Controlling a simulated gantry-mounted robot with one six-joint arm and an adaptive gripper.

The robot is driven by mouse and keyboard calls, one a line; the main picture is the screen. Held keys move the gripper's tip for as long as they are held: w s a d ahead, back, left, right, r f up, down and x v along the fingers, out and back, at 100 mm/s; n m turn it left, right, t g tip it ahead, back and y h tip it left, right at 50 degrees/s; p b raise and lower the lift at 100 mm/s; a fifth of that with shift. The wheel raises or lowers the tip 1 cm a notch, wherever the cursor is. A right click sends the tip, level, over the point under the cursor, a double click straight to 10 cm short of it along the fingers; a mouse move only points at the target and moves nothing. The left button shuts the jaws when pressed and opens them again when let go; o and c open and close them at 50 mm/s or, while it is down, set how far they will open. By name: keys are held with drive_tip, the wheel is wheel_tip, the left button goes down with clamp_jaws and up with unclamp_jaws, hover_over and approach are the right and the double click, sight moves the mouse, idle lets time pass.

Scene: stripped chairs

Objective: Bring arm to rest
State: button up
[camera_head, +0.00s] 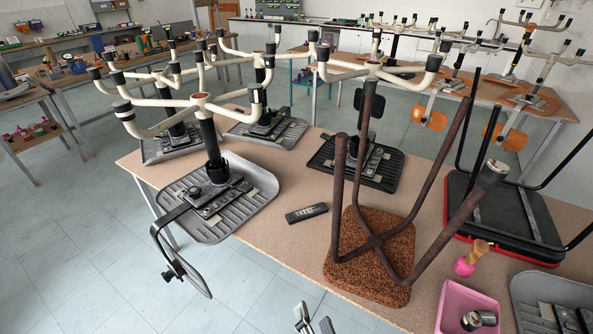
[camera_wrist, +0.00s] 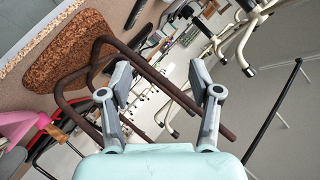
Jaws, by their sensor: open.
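My gripper (camera_head: 316,322) shows at the bottom edge of the head view, in front of the table's front edge. In the wrist view my gripper (camera_wrist: 161,78) is open, with nothing between its two fingers. The upturned brown stool (camera_head: 367,250) with a cork-like seat is on the table, its rusty legs pointing up. In the wrist view the stool (camera_wrist: 65,50) lies beyond the fingers, with its legs behind them. The gripper looks apart from it.
The brown table (camera_head: 275,230) bears several upturned chair bases, a black remote (camera_head: 306,213), and a pink bin (camera_head: 468,305). A pink-and-wood tool (camera_head: 471,258) lies near the bin. A chair seat (camera_head: 205,205) overhangs the table's left side. Floor (camera_head: 100,270) at left is clear.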

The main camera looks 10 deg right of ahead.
drive_tip(key=a+r+n+g, duration=0.1)
drive_tip(key=a+r+n, duration=0.4)
drive_tip(key=a+n, duration=0.35)
wheel_tip(320, 180, up, 35)
drive_tip(key=s+d+p, duration=0.1)
drive_tip(key=p, duration=3.5)
drive_tip(key=shift+d+r+n+h, duration=0.15)
drive_tip(key=shift+d+n+h, duration=0.05)
drive_tip(key=shift+n+h, duration=0.2)
